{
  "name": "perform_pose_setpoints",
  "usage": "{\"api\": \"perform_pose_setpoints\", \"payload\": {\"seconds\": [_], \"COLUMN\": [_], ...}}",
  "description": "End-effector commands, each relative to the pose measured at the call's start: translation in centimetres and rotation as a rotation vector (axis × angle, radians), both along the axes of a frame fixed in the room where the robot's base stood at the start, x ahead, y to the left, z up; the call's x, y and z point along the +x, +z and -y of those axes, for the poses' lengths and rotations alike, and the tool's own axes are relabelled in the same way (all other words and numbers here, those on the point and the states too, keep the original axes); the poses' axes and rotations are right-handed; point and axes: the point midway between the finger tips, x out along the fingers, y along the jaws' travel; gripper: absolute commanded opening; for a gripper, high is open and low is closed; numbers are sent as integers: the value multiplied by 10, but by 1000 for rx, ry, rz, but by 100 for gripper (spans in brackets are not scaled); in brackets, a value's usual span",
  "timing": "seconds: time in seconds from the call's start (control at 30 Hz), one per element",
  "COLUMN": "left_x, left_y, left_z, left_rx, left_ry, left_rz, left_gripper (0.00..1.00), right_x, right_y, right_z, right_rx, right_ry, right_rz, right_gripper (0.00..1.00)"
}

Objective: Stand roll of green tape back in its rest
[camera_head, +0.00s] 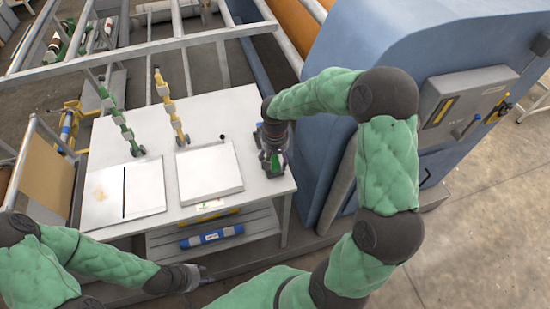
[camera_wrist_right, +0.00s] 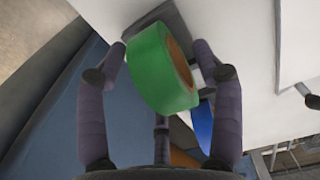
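The roll of green tape (camera_wrist_right: 158,72) shows in the right wrist view, its tan core facing right. My right gripper (camera_wrist_right: 160,48) has its side fingertips close against both sides of the roll, apparently shut on it. In the head view this gripper (camera_head: 273,163) is at the right end of the white table, with a bit of green between its fingers. A dark grey flat piece (camera_wrist_right: 172,15) lies behind the roll in the wrist view; I cannot tell whether it is the rest or whether the roll touches it. My left gripper (camera_head: 203,276) is low, in front of the table.
A blue roll (camera_head: 211,236) lies on the shelf below. The blue machine housing (camera_head: 330,110) stands close on the right.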

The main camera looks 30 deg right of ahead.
Motion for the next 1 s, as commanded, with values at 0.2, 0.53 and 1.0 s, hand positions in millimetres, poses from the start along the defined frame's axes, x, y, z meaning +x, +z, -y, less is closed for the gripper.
{"api": "perform_pose_setpoints", "payload": {"seconds": [0.2, 0.53, 1.0], "left_x": [0, 0, 0], "left_y": [0, 0, 0], "left_z": [0, 0, 0], "left_rx": [0, 0, 0], "left_ry": [0, 0, 0], "left_rz": [0, 0, 0], "left_gripper": [40, 40, 40], "right_x": [0, 2, 1], "right_y": [1, 49, 116], "right_z": [0, 0, 0], "right_rx": [0, -1, 0], "right_ry": [0, 0, 0], "right_rz": [0, 6, 1], "right_gripper": [67, 67, 67]}}
